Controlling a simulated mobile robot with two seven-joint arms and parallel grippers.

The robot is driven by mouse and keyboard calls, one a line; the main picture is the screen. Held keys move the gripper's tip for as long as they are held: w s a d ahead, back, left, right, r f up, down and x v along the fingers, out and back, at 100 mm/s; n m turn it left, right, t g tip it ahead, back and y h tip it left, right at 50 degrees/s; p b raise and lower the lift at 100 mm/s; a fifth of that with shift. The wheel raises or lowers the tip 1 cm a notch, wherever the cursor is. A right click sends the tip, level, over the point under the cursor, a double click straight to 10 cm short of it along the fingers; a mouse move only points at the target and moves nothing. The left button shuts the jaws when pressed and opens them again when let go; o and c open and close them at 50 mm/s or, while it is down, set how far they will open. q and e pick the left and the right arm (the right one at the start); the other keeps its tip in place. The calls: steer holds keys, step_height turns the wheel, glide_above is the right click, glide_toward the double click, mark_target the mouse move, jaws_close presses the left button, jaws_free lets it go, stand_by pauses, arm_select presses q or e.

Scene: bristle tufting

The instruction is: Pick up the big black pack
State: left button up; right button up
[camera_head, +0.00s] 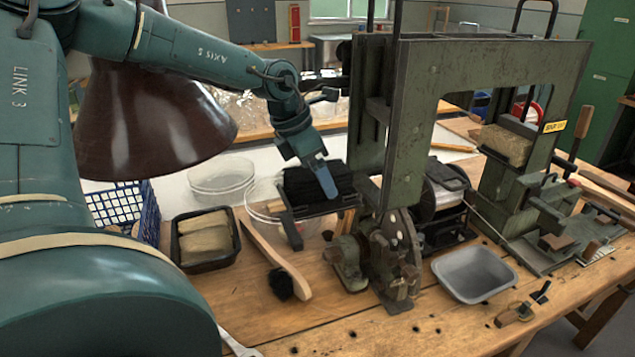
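A big black pack (300,188), dark and bristly, sits on a small stand left of the green machine's upright. My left gripper (325,181) comes down from above left, with one blue finger in front of the pack's near side. It overlaps the pack in the picture; whether it touches is unclear. The other finger is hidden, so I cannot tell whether it is open or shut. My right gripper is not in view.
The tall green tufting machine (480,62) stands right of the pack. A wooden-handled brush (272,252), a black tray (207,262) of tan blocks, a blue crate (148,213) and clear round tubs (222,176) are nearby. A grey pan (474,274) sits at front right.

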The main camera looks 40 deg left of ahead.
arm_select(q)
steer(key=shift+f+b, duration=0.2)
steer(key=shift+b, duration=0.2)
steer(key=shift+c, duration=0.5)
steer(key=c, duration=1.1)
